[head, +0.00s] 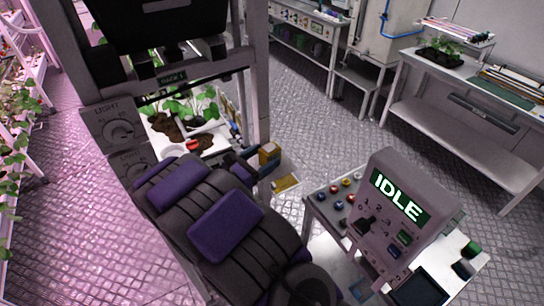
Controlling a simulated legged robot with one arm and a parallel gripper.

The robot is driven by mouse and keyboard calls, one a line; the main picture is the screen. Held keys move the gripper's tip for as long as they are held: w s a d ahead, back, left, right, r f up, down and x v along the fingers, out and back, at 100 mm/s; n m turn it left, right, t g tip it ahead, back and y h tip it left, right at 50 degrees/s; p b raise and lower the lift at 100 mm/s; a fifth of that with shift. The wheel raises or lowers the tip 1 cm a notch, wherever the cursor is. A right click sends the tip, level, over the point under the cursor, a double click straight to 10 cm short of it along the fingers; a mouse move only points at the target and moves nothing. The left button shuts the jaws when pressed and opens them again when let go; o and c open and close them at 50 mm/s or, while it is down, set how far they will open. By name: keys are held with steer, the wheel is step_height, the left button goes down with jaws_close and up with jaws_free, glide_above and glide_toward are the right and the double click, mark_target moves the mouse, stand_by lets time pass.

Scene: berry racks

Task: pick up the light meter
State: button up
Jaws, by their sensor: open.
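I cannot pick out the light meter with certainty in the head view. A small red object (194,145) lies by the white tray (215,141) under the plants of the rack, too small to identify. My own dark body with purple panels fills the lower middle and hides part of the rack and floor.
A rack (255,85) with a "RACK 1" sign and light dials (120,128) stands close at left. A console (400,205) reading "IDLE" is on a bench at lower right. A yellow box (270,153) is beside the rack. The middle floor (325,135) is clear.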

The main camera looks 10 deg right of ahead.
mark_target(277, 148)
steer(key=shift+w+a, duration=0.2)
steer(key=x, duration=0.4)
steer(key=b+x, duration=0.1)
steer(key=x, duration=0.1)
steer(key=shift+s+d+r, duration=0.15)
steer(key=shift+s+r, duration=0.05)
steer(key=shift+s, duration=0.15)
